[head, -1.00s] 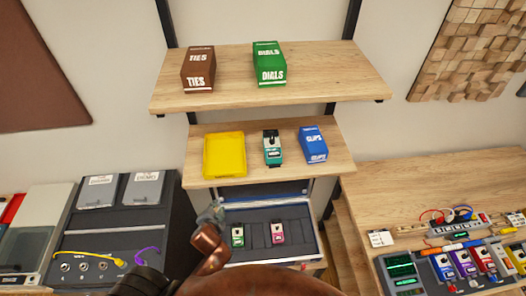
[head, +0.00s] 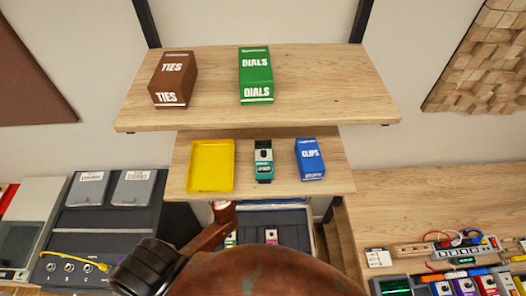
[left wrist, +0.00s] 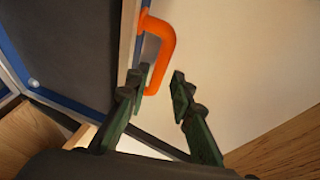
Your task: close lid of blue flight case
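The blue flight case (head: 291,222) stands open under the lower shelf in the head view, with pedals in its dark interior. Its lid is mostly hidden by the shelf; a blue edge shows just below the shelf front. In the left wrist view a dark panel with blue edging (left wrist: 75,50) fills the left side, and an orange handle (left wrist: 165,48) stands out beside it. My left gripper (left wrist: 160,95) is open, its fingers on either side of the handle's lower end; whether they touch it I cannot tell. My right gripper is not in view.
The lower shelf (head: 335,183) overhangs the case and holds a yellow tray (head: 191,165), a teal pedal (head: 263,160) and a blue box (head: 310,160). Brown and green boxes stand on the upper shelf (head: 330,85). A dark console stands left; a wooden bench (head: 420,210) stands right.

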